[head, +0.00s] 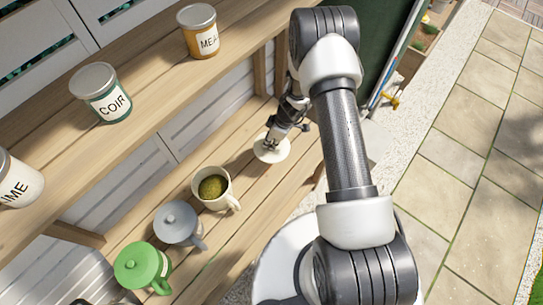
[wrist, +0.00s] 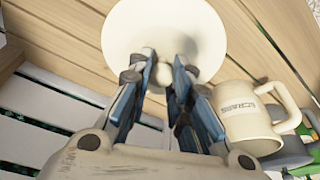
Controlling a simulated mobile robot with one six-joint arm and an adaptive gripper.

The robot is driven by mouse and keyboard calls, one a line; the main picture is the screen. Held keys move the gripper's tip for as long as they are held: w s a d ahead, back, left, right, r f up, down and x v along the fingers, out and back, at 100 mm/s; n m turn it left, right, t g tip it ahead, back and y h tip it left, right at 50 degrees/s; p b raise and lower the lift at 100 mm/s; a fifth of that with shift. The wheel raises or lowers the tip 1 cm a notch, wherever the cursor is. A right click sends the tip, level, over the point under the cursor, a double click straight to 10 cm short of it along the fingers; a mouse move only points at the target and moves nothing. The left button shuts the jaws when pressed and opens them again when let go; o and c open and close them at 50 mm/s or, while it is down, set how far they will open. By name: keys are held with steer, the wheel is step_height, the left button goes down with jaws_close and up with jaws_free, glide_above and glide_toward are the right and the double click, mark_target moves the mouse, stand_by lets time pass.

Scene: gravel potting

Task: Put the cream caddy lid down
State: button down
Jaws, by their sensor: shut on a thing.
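The cream caddy lid (head: 262,154) is a pale round disc at the right part of the lower wooden shelf. In the wrist view the lid (wrist: 150,22) fills the top middle, with its knob between my fingertips. My gripper (head: 272,143) is shut on the knob; the fingers also show in the wrist view (wrist: 163,76). I cannot tell whether the lid touches the shelf or is just above it. The open cream caddy (head: 228,197) stands to the left of the lid, with green-brown stuff inside. It also shows in the wrist view (wrist: 245,125), its label hard to read.
A grey lidded caddy (head: 175,222) and a green lidded caddy (head: 138,265) stand farther left in the row. Jars marked COIR (head: 107,100) and MEA (head: 200,38), partly turned, stand on the upper shelf (head: 150,75). Bare lower-shelf boards (head: 235,140) surround the lid.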

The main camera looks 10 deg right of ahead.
step_height(320, 180, down, 11)
steer(key=shift+r+b, duration=0.2)
steer(key=shift+b, duration=0.75)
steer(key=shift+f+b, duration=0.25)
steer(key=shift+b, duration=0.1)
steer(key=c, duration=1.5)
jaws_free()
steer(key=shift+r, duration=0.1)
steer(key=shift+o, duration=0.2)
steer(key=shift+r, duration=0.1)
